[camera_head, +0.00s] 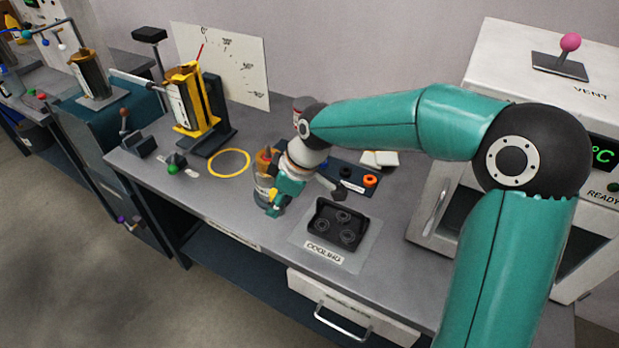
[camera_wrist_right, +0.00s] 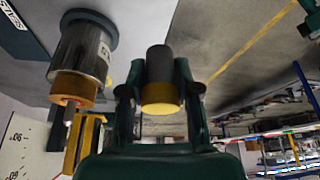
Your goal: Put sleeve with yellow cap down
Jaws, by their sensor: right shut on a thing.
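My right gripper (camera_head: 275,208) is low over the bench, in front of and beside a clear cylinder with an orange top (camera_head: 264,170). In the right wrist view, my right gripper (camera_wrist_right: 160,90) is shut on the sleeve with yellow cap (camera_wrist_right: 161,68), a dark cylinder between the two fingers with its yellow end toward the camera. The sleeve is hard to make out in the head view, hidden by the gripper. The orange-topped cylinder (camera_wrist_right: 82,55) stands apart from it at the left in the wrist view. My left gripper is not in view.
A black tray with round wells (camera_head: 338,224) sits on a mat marked COOLING, right of the gripper. A yellow ring (camera_head: 230,162) marks bare bench to the left. A yellow stand (camera_head: 192,100) and angle board (camera_head: 225,60) are behind it. A white oven (camera_head: 500,70) stands right.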

